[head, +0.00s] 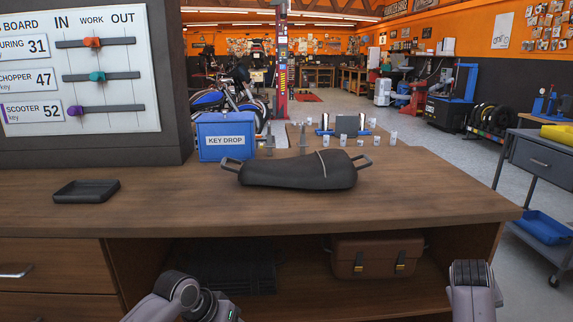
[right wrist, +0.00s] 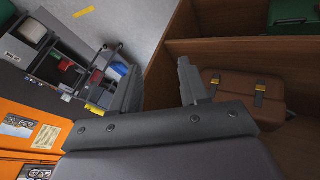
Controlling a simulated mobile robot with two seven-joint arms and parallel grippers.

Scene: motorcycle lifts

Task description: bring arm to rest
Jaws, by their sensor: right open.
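My right gripper (right wrist: 160,82) shows in the right wrist view with its two dark fingers apart and nothing between them. It is in front of the workbench, with the open shelf and a brown case (right wrist: 240,98) beyond its right finger. In the head view a grey part of my right arm stands upright at the lower right, before the bench's right end. Part of my left arm shows at the lower left, below the bench top's front edge. The left fingers are out of the picture.
The brown case (head: 375,257) sits on the shelf below. A grey cart (head: 540,163) stands at the right. Open floor lies between.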

